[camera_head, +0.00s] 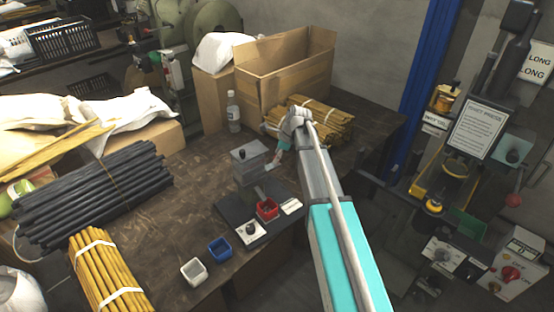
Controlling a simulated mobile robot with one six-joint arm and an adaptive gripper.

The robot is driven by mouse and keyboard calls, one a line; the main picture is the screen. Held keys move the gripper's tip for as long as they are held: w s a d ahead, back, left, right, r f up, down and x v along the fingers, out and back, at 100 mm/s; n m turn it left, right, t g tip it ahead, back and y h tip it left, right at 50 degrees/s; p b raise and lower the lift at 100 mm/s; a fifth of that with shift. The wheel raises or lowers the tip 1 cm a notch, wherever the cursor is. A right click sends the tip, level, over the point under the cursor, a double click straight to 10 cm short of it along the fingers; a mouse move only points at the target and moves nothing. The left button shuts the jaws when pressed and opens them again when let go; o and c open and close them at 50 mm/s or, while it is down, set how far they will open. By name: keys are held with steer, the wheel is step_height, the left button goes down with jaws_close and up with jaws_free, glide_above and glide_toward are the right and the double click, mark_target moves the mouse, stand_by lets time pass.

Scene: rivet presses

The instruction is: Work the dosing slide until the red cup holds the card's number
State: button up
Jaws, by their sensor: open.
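The dosing device has a grey hopper box (249,158) on a dark base plate (232,212), on the brown workbench. A red cup (267,211) stands on the base plate, in front of the hopper. Its contents are too small to make out. A small white card (290,206) lies to the right of the cup; its number cannot be read. A white plate with a black knob (250,231) is at the base's front. The slide is not clearly distinguishable. My gripper (274,164) is open, just right of the hopper and behind the red cup; contact cannot be told.
Black rods (95,190) and yellow rods (105,275) lie left. A bottle (233,112), cardboard box (285,72) and more yellow rods (328,120) are behind.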

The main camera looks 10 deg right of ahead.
steer(key=shift+f, duration=0.1)
stand_by(0.3)
jaws_close()
